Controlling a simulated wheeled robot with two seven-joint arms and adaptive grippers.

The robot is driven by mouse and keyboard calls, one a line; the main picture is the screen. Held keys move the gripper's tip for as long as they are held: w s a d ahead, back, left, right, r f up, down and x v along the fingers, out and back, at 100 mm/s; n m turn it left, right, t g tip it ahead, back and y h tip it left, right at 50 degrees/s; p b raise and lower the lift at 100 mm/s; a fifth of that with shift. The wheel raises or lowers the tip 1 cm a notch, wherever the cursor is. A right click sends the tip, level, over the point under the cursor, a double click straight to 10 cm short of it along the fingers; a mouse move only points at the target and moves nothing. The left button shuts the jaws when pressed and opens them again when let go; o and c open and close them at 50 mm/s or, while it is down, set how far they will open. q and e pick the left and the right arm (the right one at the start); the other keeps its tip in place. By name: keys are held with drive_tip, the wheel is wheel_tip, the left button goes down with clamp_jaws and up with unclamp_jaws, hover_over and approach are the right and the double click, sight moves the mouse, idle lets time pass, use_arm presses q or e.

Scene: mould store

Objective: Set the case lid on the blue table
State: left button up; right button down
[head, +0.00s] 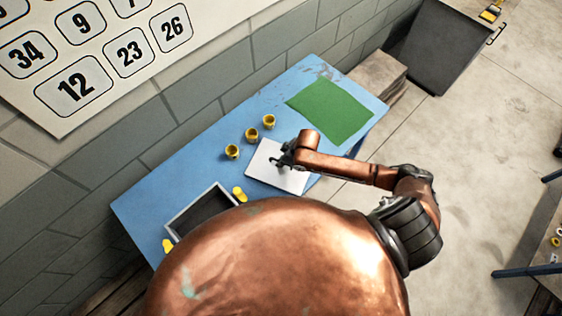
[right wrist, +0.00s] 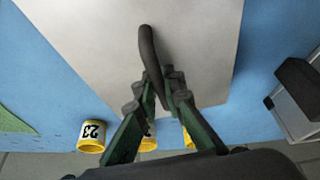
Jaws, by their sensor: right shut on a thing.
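The case lid (head: 268,168) is a flat pale grey panel with a dark bar handle (right wrist: 148,45). My right gripper (head: 287,158) is shut on that handle; in the right wrist view its green fingers (right wrist: 164,92) close around it. The lid is over the middle of the blue table (head: 180,178), between the yellow cups and the table's front side. I cannot tell whether it touches the tabletop. The lid fills much of the right wrist view (right wrist: 75,35). My left gripper is not in view.
Three yellow cups (head: 251,134) stand in a row behind the lid; one shows 23 in the right wrist view (right wrist: 91,136). A green mat (head: 330,108) lies to the right. An open dark case (head: 178,225) stands left, with yellow pieces (head: 239,194) beside it. A wall runs behind.

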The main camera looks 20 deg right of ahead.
drive_tip(key=c, duration=2)
unclamp_jaws()
drive_tip(key=shift+c, duration=0.2)
drive_tip(key=v, duration=1.2)
